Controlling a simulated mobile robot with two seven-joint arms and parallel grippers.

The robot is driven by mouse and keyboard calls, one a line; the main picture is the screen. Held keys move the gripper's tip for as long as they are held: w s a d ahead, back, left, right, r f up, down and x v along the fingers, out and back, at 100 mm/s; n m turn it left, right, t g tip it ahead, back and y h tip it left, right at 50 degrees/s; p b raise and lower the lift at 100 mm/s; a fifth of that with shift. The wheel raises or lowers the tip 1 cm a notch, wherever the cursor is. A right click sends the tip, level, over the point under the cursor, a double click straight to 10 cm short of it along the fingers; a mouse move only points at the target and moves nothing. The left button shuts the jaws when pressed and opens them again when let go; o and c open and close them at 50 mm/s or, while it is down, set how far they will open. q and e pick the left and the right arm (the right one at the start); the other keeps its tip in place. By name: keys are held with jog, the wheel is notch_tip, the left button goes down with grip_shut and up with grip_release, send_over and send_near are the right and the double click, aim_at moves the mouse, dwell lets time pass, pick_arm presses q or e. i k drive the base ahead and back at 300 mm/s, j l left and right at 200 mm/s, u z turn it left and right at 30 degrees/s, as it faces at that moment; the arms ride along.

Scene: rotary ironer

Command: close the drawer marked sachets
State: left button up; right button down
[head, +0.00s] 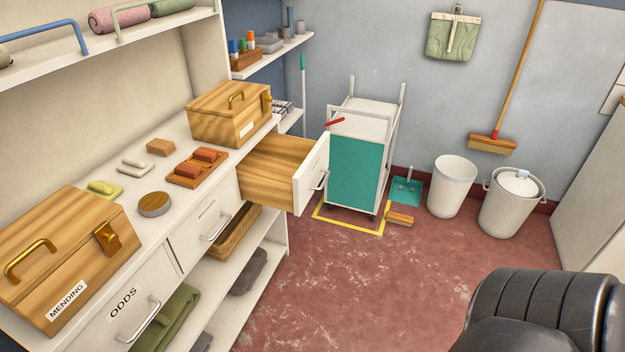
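One drawer (275,171) of the white counter stands pulled far out at the counter's far end. It has a wooden inside, a white front and a metal bar handle (320,181). I cannot read any label on its front from here. The drawer beside it (203,232) is shut, and its small label is too faint to read. The nearest drawer, marked ODDS (125,306), is also shut. Neither of my grippers is in view.
A white trolley with a teal panel (355,170) stands close beyond the open drawer. Wooden boxes (230,115) (68,258) stand on the counter (150,190). The red floor right of the drawers is clear. A black ribbed shape (530,310) fills the lower right; I cannot tell what it is.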

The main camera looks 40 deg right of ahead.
aim_at(283, 172)
jog(key=i+l, duration=0.1)
jog(key=l, duration=0.4)
jog(key=i+l, duration=0.15)
jog(key=l, duration=0.35)
jog(key=i+l+u, duration=0.1)
jog(key=l, duration=0.35)
jog(key=i+l, duration=0.1)
jog(key=l, duration=0.4)
